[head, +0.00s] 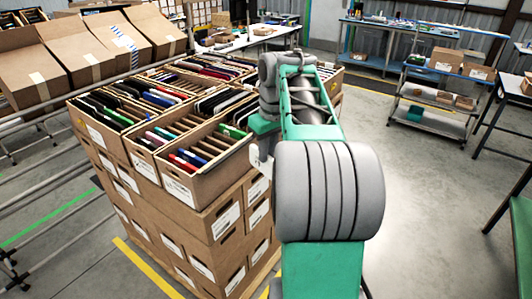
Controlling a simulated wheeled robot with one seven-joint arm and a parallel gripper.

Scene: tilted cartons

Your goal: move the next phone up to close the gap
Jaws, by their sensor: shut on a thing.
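Several phones (186,158) stand on edge in rows in the front open carton (176,183), with coloured edges in red, blue and green and some leaning. A green phone (232,131) is near the carton's right end. My arm reaches forward over the right side of the stack. My gripper (260,160) shows only as a pale part below the green wrist, at the right corner of the front carton. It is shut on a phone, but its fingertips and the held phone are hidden. I cannot make out the gap in the row.
More open cartons of upright phones (110,108) share the top of the stack. A shelf cart (432,105) and benches stand at the right. The floor (430,200) between is clear.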

